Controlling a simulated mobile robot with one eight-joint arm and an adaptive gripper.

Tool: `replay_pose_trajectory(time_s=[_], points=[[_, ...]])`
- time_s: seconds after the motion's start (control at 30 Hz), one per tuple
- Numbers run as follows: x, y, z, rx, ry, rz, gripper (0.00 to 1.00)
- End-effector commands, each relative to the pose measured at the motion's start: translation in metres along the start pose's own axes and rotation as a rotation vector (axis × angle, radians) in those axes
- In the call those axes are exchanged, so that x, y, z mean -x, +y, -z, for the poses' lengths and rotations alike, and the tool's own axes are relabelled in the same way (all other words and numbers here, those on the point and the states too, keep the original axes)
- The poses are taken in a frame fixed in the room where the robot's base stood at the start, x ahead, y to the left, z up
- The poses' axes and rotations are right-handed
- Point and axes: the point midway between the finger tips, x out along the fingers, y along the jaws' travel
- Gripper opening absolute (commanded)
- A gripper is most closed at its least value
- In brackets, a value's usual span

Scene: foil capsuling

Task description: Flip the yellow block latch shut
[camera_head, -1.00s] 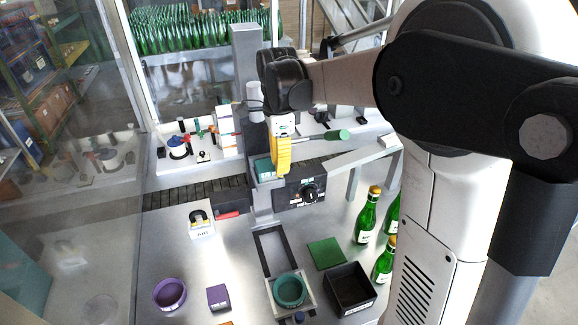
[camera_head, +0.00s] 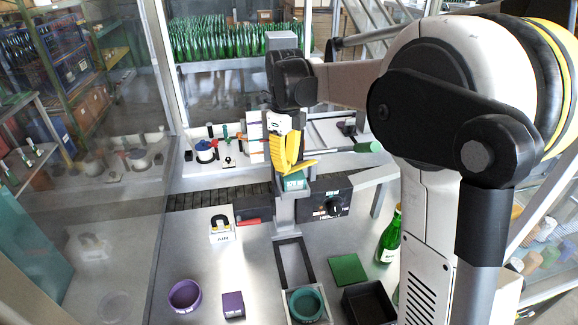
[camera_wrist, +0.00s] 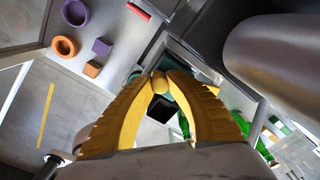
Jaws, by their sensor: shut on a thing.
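My gripper (camera_head: 290,166) points down over the teal block (camera_head: 294,182) at the top of the grey column. Its two yellow ridged fingers close together in the wrist view (camera_wrist: 160,80). A small rounded yellow-orange piece, which looks like the end of the yellow block latch (camera_wrist: 160,83), sits between the fingertips. In the head view a yellow bar, likely the latch (camera_head: 304,164), sticks out to the right just above the teal block. The fingers hide part of it, and its hinge is not clear. The teal block is mostly hidden in the wrist view.
A black box with a dial (camera_head: 334,207) stands right of the column. A horseshoe-shaped part on a white block (camera_head: 221,230) is to the left. A purple ring (camera_head: 185,296), purple block (camera_head: 232,305), green plate (camera_head: 348,269) and black bin (camera_head: 368,307) lie in front. Bottles (camera_head: 389,241) stand right.

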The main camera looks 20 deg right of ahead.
Motion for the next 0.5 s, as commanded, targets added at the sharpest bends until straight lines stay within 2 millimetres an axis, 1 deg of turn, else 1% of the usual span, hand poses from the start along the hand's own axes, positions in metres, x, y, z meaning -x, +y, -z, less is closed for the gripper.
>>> replay_pose_trajectory(time_s=[0.2, 0.5], points=[[0.0, -0.0013, -0.0027, -0.031, 0.0, 0.0, 0.0], [0.0002, -0.0016, -0.0031, -0.033, -0.001, 0.0, 0.0]])
